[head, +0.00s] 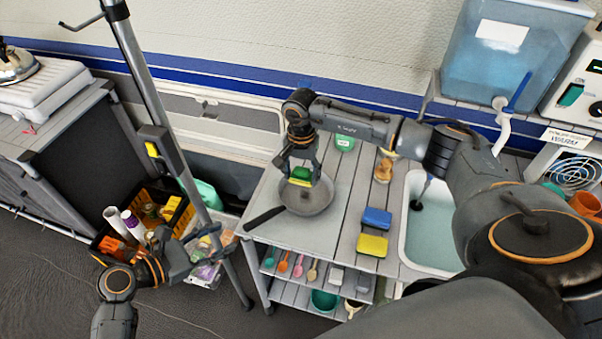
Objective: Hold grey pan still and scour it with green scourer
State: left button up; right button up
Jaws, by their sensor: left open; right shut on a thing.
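The grey pan (318,205) rests on the worktop left of the sink, its dark handle (264,218) pointing toward the front left edge. My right gripper (300,177) reaches down over the pan, shut on the green scourer (301,173), which has a yellow underside. The scourer is inside the pan's outline; I cannot tell whether it touches the pan's bottom. My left gripper (216,240) is open and empty, low to the left of the worktop, apart from the pan handle.
A blue sponge (377,218) and a yellow sponge (372,245) lie right of the pan. The water-filled sink (430,235) is further right. A metal pole (150,95) stands left, near a crate (108,236) of goods. Shelves with utensils sit below the worktop.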

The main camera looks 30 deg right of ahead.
jog(key=shift+r+p, duration=0.85)
jog(key=shift+r, duration=0.7)
